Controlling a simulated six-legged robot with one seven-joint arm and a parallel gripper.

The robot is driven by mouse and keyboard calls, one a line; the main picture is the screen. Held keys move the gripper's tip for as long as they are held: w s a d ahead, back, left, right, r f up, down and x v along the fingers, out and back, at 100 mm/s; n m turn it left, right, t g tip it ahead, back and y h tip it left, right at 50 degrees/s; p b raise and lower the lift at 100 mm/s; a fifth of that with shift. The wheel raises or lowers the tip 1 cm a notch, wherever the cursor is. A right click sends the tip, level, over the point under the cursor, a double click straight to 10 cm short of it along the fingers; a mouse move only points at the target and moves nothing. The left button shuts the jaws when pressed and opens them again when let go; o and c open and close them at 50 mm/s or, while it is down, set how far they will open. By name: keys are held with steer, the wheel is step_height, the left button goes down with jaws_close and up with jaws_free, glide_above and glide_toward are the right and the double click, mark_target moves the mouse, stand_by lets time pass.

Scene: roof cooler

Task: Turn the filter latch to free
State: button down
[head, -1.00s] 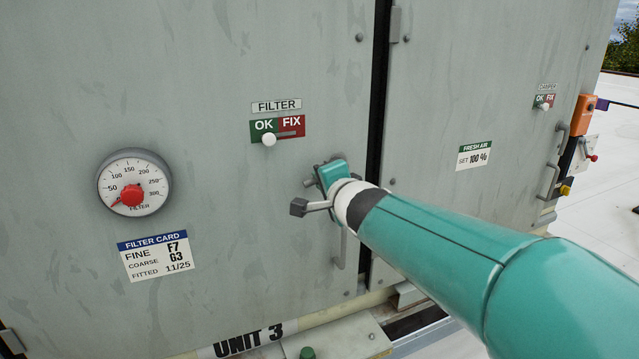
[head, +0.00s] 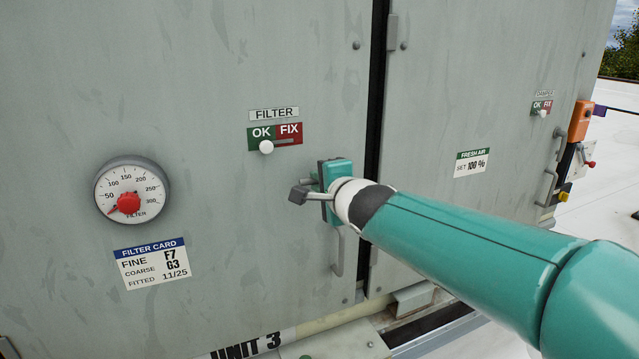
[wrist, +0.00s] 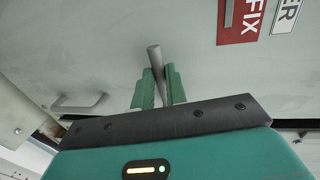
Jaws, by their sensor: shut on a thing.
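The filter latch shows in the wrist view as a plain grey bar (wrist: 154,56) against the grey door panel. My gripper (wrist: 160,76) is shut on this bar, with one green finger on each side, and the bar's end sticks out beyond the fingertips. In the head view my gripper (head: 337,178) is up against the left door near its right edge, below and right of the FILTER sign (head: 274,114). There, its body hides most of the latch and the fingertips. No latch position marking is readable.
A door handle (head: 338,258) hangs just below my gripper. The round gauge (head: 130,190) and filter card (head: 152,263) are at left. The white knob (head: 266,147) sits under OK. A dark gap separates the doors. An orange box (head: 581,121) is far right.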

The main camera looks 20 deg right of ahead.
steer(key=c, duration=1.4)
jaws_free()
steer(key=shift+s, duration=0.15)
steer(key=s+r, duration=0.2)
steer(key=s, duration=1.1)
steer(key=shift+s+d+r, duration=0.15)
steer(key=shift+d+r, duration=0.05)
steer(key=shift+r, duration=0.15)
steer(key=s+a+f+n+g, duration=0.4)
steer(key=s+f+n+g, duration=0.1)
steer(key=f+n, duration=0.3)
steer(key=s+a+f+n+g, duration=0.5)
steer(key=s+f+n, duration=0.2)
steer(key=f+n, duration=0.2)
step_height(320, 180, down, 2)
steer(key=shift+s+f+n, duration=0.1)
steer(key=shift+s+n, duration=0.15)
steer(key=shift+n, duration=0.05)
